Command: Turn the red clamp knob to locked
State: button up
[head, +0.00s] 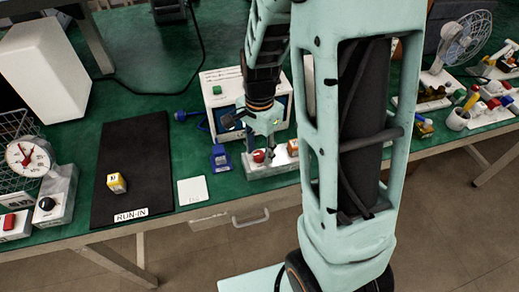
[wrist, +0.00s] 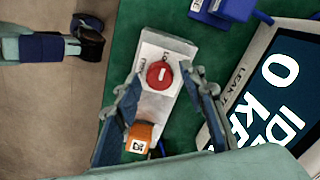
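The red clamp knob (head: 258,156) sits on a pale block (head: 268,167) at the front of the green bench. In the wrist view the round knob (wrist: 160,75) has a white bar on its face, pointing roughly up the picture. Small labels, too small to read fully, lie on the block above and left of it. My gripper (head: 260,133) hangs over the block with fingers down. In the wrist view my gripper (wrist: 160,76) is open, its fingers to either side of the knob. I cannot tell whether they touch it or how far above it they are.
An orange cube (wrist: 139,137) with a printed tag sits on the same block. A white box with a screen (wrist: 272,85) stands close beside it. Blue items (head: 220,157) lie left of the block. A black RUN-IN mat (head: 134,185) and a white card (head: 192,190) lie farther left.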

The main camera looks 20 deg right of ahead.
aim_at(260, 153)
notch_tip(260, 153, up, 12)
dwell(0.7)
jog(key=shift+w+r, duration=0.1)
